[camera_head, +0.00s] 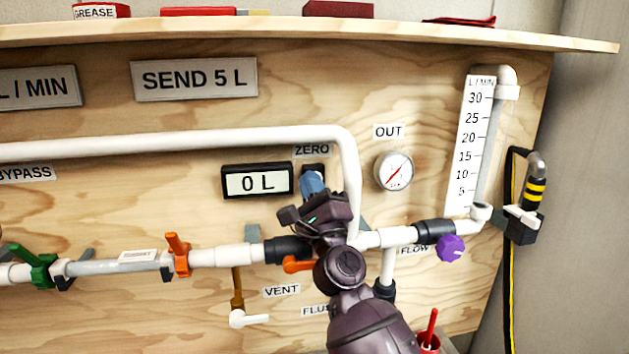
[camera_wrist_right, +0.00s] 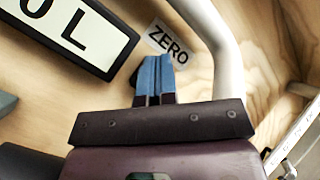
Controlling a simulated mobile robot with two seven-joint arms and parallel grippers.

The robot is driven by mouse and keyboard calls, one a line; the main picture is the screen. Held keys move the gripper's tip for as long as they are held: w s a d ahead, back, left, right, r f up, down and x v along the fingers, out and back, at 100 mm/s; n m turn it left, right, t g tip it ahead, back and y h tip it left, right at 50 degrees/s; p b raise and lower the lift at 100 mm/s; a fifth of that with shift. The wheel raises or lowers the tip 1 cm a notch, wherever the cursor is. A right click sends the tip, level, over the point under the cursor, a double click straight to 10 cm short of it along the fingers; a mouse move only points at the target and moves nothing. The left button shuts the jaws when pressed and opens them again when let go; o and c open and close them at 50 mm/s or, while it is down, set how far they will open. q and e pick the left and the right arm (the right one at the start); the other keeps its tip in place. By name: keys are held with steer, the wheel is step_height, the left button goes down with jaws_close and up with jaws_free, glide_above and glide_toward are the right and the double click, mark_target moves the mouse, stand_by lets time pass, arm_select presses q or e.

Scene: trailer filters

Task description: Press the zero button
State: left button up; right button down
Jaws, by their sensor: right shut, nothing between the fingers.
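The zero button is under the "ZERO" label (camera_head: 312,150), on a small dark housing (camera_head: 314,169) right of the "0 L" display (camera_head: 257,181). My right gripper (camera_head: 313,183) has its blue fingers shut and empty, with the tips over the lower part of that housing. In the right wrist view the shut fingers (camera_wrist_right: 157,62) point at the spot beside the "ZERO" label (camera_wrist_right: 168,43). The button's face is hidden behind the fingers; I cannot tell whether they touch it. The display (camera_wrist_right: 75,35) shows there too. My left gripper is not in view.
A white pipe (camera_head: 349,175) runs down close to the right of my gripper. A pressure gauge (camera_head: 394,171) and flow tube are further right. An orange valve (camera_head: 178,255), a green valve (camera_head: 36,265) and a purple knob (camera_head: 450,248) sit on the lower pipe.

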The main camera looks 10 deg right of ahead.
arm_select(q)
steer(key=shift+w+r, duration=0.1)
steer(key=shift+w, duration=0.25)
arm_select(e)
steer(key=shift+w+d+f+h, duration=0.1)
steer(key=shift+d+f+h, duration=0.2)
steer(key=shift+d+f, duration=0.25)
steer(key=shift+s+d, duration=0.4)
steer(key=shift+s, duration=0.4)
arm_select(q)
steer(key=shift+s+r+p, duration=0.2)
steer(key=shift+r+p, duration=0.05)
steer(key=shift+p, duration=0.05)
arm_select(e)
steer(key=shift+r, duration=0.15)
steer(key=shift+s+d+p, duration=0.35)
steer(key=shift+s, duration=0.4)
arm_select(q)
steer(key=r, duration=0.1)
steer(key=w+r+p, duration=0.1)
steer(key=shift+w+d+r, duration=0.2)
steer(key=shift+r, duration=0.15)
arm_select(e)
steer(key=s, duration=0.3)
steer(key=shift+s+a, duration=0.2)
steer(key=shift+a, duration=0.15)
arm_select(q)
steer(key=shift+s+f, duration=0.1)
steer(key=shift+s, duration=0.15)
